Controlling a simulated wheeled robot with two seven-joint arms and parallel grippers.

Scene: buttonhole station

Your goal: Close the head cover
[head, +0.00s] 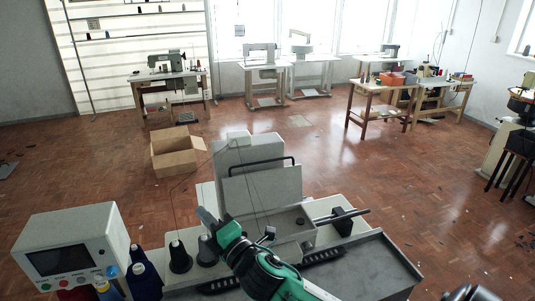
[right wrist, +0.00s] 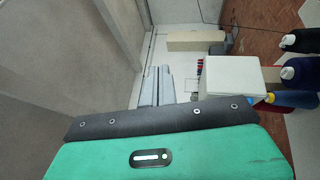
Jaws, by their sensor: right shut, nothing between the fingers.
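The grey sewing machine head (head: 234,151) stands at the middle of the station. Its cover (head: 262,188) is a flat grey panel with a black bar handle (head: 262,164) along its upper edge. I cannot tell how far the cover stands from its closed position. My right gripper (head: 204,215) is left of the cover's lower part, apart from the handle, with its fingers shut and empty. In the right wrist view its grey fingers (right wrist: 157,86) lie side by side, with a large grey surface at the left. My left gripper is not in view.
A control panel box (head: 72,250) with a screen stands at the left. Dark thread cones (head: 180,258) stand beside my right gripper. A grey tray (head: 385,265) lies at the right. A cardboard box (head: 178,152) sits on the floor behind, with sewing tables (head: 167,75) farther back.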

